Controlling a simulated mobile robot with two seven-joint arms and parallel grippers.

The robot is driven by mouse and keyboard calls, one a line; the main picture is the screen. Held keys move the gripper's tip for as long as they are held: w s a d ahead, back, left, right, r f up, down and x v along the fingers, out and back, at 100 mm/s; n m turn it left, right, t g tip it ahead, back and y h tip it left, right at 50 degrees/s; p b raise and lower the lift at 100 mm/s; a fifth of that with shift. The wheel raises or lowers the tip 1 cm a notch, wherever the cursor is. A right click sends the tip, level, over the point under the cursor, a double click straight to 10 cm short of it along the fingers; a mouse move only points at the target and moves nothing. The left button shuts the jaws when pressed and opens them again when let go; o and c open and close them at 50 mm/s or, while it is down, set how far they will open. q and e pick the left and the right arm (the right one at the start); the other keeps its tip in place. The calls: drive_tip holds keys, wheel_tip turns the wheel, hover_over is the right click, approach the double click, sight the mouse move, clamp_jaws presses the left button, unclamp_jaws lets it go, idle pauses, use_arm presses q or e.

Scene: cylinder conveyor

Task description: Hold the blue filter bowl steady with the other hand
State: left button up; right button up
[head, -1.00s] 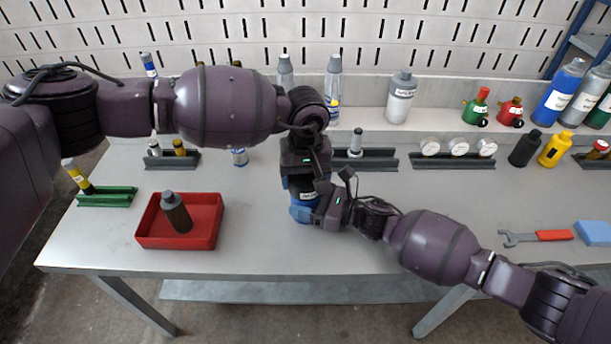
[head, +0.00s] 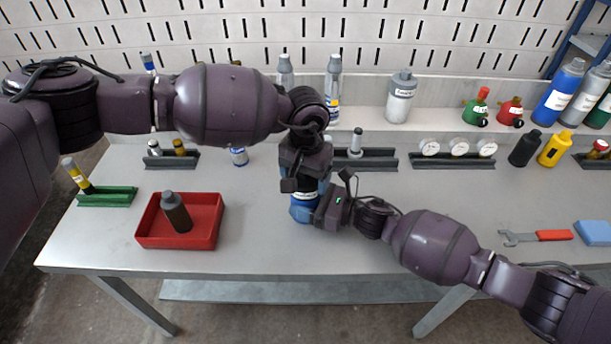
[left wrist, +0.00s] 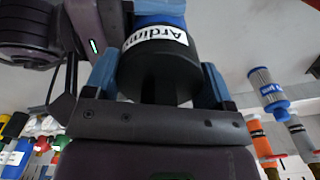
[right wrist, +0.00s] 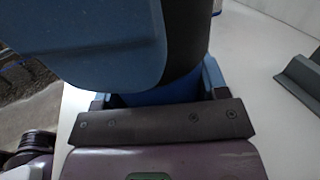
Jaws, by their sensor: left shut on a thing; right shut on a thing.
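The filter stands upright on the bench near the middle, with a blue bowl (head: 301,213) below a black head (head: 309,185) that bears a white label. My left gripper (head: 305,184) reaches down from above. In the left wrist view its blue fingers are shut around the black head (left wrist: 160,72), and part of the blue bowl (left wrist: 160,20) shows beyond. My right gripper (head: 316,213) comes in from the right, low down, and is shut on the bowl.
A red tray (head: 180,240) holding a dark bottle (head: 176,212) lies to the left, beside a green rack (head: 107,197). A grey rack (head: 372,161) stands behind the filter. A wrench (head: 535,237) lies at right. The bench front is clear.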

use_arm(q)
drive_tip(key=m, duration=0.4)
drive_tip(key=shift+m, duration=0.4)
drive_tip(key=o, duration=1.1)
drive_tip(key=shift+r, duration=1.25)
drive_tip(key=shift+f, duration=0.1)
drive_tip(key=shift+f, duration=1.15)
drive_tip(key=shift+c, duration=0.3)
